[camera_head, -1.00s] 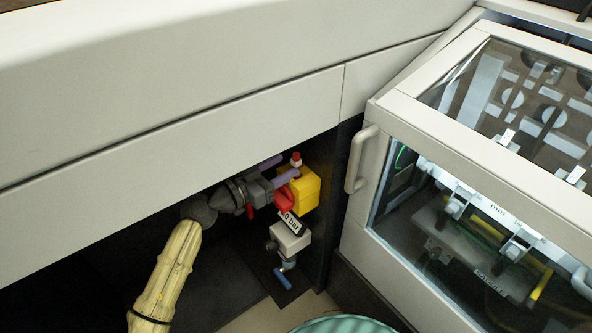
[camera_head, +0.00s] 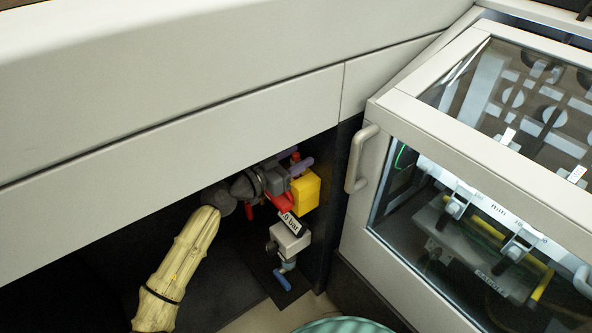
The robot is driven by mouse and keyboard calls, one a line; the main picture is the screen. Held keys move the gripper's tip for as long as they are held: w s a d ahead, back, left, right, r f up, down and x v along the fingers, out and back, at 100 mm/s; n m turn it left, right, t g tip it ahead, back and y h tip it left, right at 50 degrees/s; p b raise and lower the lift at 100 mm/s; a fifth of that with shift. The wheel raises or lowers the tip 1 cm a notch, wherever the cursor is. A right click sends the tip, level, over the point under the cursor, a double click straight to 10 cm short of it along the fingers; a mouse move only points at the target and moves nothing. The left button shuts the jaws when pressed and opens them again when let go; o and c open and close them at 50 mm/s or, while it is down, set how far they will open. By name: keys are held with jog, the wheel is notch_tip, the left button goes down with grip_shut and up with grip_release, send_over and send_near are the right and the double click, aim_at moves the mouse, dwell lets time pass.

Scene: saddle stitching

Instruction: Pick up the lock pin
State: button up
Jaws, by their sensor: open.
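A small red-topped piece (camera_head: 295,157), which I take for the lock pin, stands at the top of the yellow box (camera_head: 306,192). It is mostly hidden behind my gripper, and only a bit of red shows. My gripper (camera_head: 303,156) has two purple fingers, open, one on each side of the red top. I cannot tell whether they touch it. A red part (camera_head: 281,202) sits at the left side of the yellow box, partly covered by my gripper.
Below the box are a "0 bar" label (camera_head: 290,222) and a grey valve body (camera_head: 289,240) with a blue handle (camera_head: 283,279). The overhanging cream panel (camera_head: 200,155) is close above my arm. A glazed machine door with a handle (camera_head: 357,158) stands at right.

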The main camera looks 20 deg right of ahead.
jog(key=shift+d, duration=0.15)
grip_shut()
jog(key=shift+r, duration=0.1)
jog(key=shift+r, duration=0.35)
notch_tip(320, 180, up, 7)
jog(key=shift+f+p, duration=0.15)
jog(key=shift+p, duration=0.8)
jog(key=p+v, duration=0.1)
jog(key=v, duration=1.7)
jog(key=shift+f, duration=0.25)
